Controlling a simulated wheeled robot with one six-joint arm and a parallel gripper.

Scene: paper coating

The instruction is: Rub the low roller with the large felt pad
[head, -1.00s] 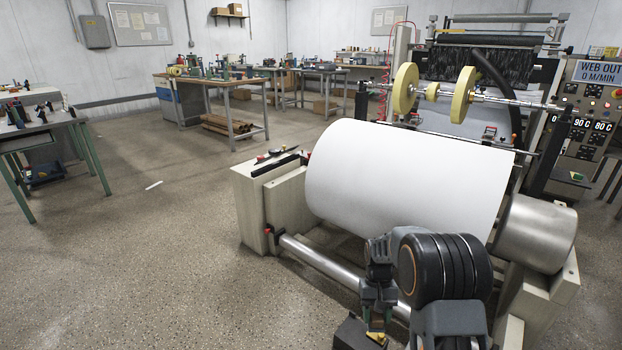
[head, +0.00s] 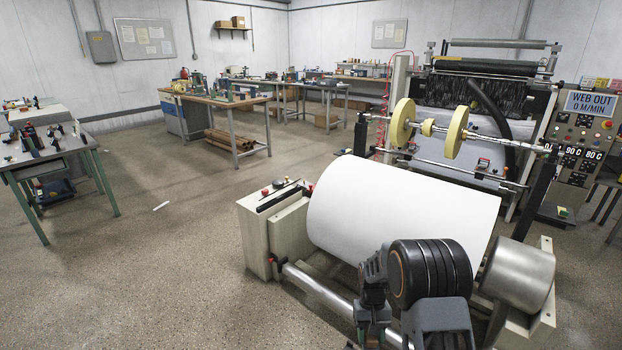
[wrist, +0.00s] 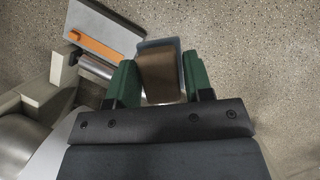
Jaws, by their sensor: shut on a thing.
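The low roller (head: 318,291) is a bare metal bar along the lower front of the machine, below the big white roll. A short shiny piece that looks like it shows in the wrist view (wrist: 97,68). My gripper (wrist: 160,82) has green fingers shut on a brown block with a blue-grey edge (wrist: 162,76), which I take to be the large felt pad. Its underside is hidden, and I cannot tell whether it touches anything. In the head view my wrist reaches the bottom edge in front of the roller, and the fingertips are out of frame.
The white roll (head: 400,210) fills the space above the low roller. A cream end housing (head: 262,232) stands at its left and a steel drum (head: 518,275) at its right. In the wrist view, a grey slab with an orange strip (wrist: 95,45) lies close by.

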